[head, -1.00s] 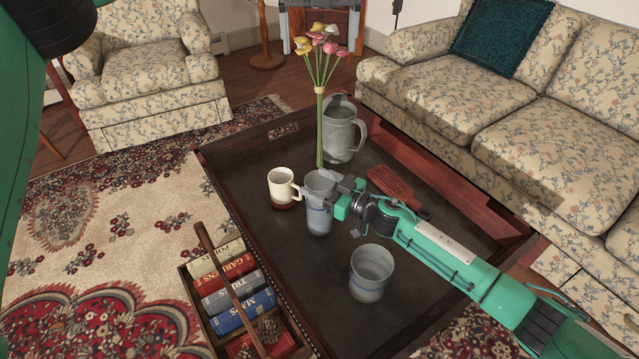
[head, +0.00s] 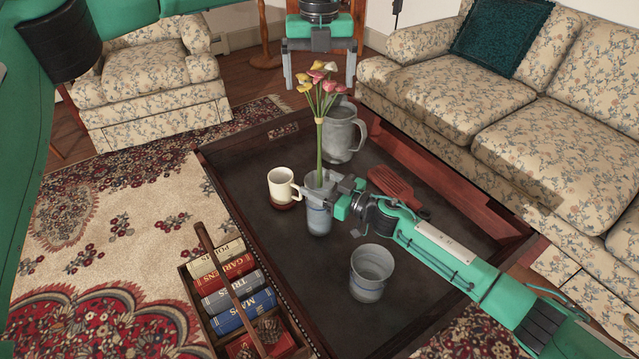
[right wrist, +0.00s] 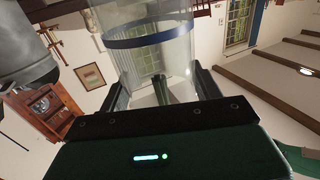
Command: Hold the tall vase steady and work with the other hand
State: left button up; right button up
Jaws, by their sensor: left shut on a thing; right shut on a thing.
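A bunch of pink, yellow and white flowers (head: 319,135) with green stems hangs upright above the vase. Its stem ends appear to reach into the vase's mouth; their depth is hidden. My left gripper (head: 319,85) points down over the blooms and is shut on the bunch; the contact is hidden.
A cream mug (head: 281,185) stands close left of the vase, a pewter pitcher (head: 340,135) behind it. A grey cup (head: 371,272) stands in front right, and a red slatted thing (head: 390,183) lies behind my right arm. A crate of books (head: 193,305) is at the near left.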

pick_arm(q)
jog(key=shift+f, duration=0.95)
jog(key=o, duration=1)
jog(key=shift+r, duration=0.1)
notch_tip(320, 180, up, 12)
jog(key=shift+f, duration=0.1)
pick_arm(e)
jog(key=o, duration=1.4)
